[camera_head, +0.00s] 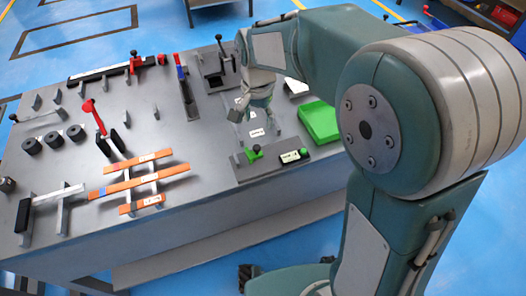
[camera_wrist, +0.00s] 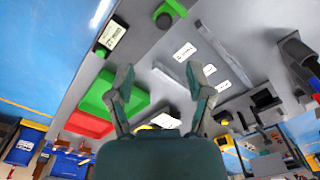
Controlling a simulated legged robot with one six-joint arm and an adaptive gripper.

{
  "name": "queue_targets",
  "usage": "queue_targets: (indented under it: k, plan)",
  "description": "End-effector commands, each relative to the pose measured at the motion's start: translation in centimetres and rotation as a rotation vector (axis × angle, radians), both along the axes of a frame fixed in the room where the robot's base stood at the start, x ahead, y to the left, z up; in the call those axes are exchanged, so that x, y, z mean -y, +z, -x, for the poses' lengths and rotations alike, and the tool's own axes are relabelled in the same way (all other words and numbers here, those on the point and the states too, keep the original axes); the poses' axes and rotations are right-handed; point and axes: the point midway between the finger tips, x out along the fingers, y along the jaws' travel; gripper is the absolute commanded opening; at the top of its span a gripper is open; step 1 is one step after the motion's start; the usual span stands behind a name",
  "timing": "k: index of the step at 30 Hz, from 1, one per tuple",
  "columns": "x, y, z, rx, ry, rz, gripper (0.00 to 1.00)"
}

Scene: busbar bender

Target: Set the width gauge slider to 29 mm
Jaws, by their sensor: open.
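My gripper (camera_head: 252,115) is open and empty above the right part of the grey bench. Its two spread fingers also show in the wrist view (camera_wrist: 160,77). A green slider piece with a round knob (camera_head: 254,153) sits on a dark plate at the bench's front right. It shows at the top of the wrist view (camera_wrist: 170,13), beyond my fingertips and apart from them. A small display (camera_head: 294,156) is beside it, also seen in the wrist view (camera_wrist: 112,36); its digits are too small to read surely. I cannot tell for certain that this green piece is the width gauge slider.
A green tray (camera_head: 320,121) stands right of my gripper. Orange bars (camera_head: 139,181) lie on supports at the front. Black rollers (camera_head: 54,139), a red-handled tool (camera_head: 95,117) and a rail with a red end piece (camera_head: 135,63) occupy the bench's left and back.

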Motion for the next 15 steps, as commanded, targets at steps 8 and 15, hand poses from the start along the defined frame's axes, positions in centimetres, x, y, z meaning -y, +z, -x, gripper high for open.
queue_targets:
  k: [8,15]
  plan:
    - [-0.1,-3.5,0.1,-0.005,0.001,0.003,0.67]
    - [0.1,-7.9,0.1,-0.004,0.0,0.0,0.67]
